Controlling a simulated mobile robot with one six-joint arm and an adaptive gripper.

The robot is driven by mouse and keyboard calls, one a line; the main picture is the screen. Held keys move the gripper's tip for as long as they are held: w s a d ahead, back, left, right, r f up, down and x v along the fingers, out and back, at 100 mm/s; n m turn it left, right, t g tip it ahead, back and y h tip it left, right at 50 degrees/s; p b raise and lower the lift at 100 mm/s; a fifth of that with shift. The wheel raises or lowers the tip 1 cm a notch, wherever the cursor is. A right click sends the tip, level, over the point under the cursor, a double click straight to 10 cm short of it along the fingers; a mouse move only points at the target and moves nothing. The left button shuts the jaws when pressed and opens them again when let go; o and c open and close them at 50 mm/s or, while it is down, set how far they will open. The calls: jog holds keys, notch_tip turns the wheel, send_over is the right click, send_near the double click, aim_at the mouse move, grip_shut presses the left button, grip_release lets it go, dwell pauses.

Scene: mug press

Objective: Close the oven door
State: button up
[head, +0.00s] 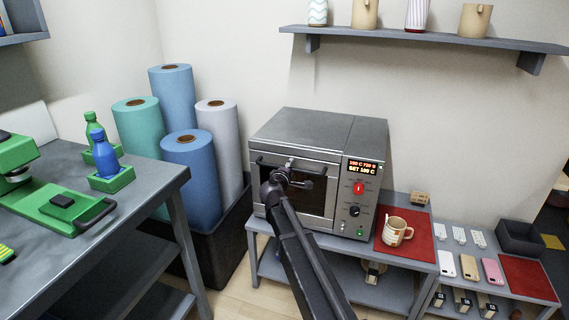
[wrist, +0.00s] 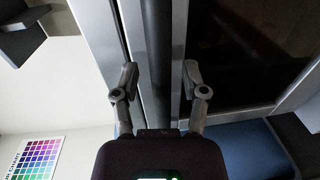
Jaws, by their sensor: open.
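The oven (head: 322,135) is a grey metal box on a low table. Its door (head: 266,195), with a dark window, stands upright at the front. It looks closed or nearly closed; I cannot tell whether a small gap remains. The door's dark handle bar (wrist: 157,45) runs between my gripper's fingers in the wrist view, and the door's dark window (wrist: 240,50) lies right of it. My gripper (head: 288,174) is open at the upper part of the door, with one finger either side of the bar. My arm hides part of the door.
The control panel (head: 357,200) is right of the door. A mug (head: 395,232) stands on a red mat (head: 420,248) at the right. Tall rolls (head: 190,165) stand in a black bin at left. A grey workbench (head: 140,185) is further left. A shelf (head: 430,38) hangs above.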

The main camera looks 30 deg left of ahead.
jog(key=shift+s, duration=0.1)
jog(key=s+d+p, duration=0.1)
jog(key=s+d, duration=0.1)
jog(key=s, duration=1.4)
notch_tip(320, 180, up, 7)
jog(key=n+g+h+p, duration=0.3)
jog(key=n+g+p, duration=0.9)
jog(key=p, duration=0.9)
send_over(260, 162)
jog(key=shift+r, duration=0.1)
jog(key=w+a+r+n+g+y+p, duration=0.1)
jog(key=w+a+r+n+g+p, duration=0.1)
jog(key=a+r+n+g+p, duration=0.1)
jog(key=shift+a+r+n+g+p, duration=0.4)
jog(key=shift+a+r+n+p, duration=0.2)
jog(key=shift+a+n+p, duration=0.8)
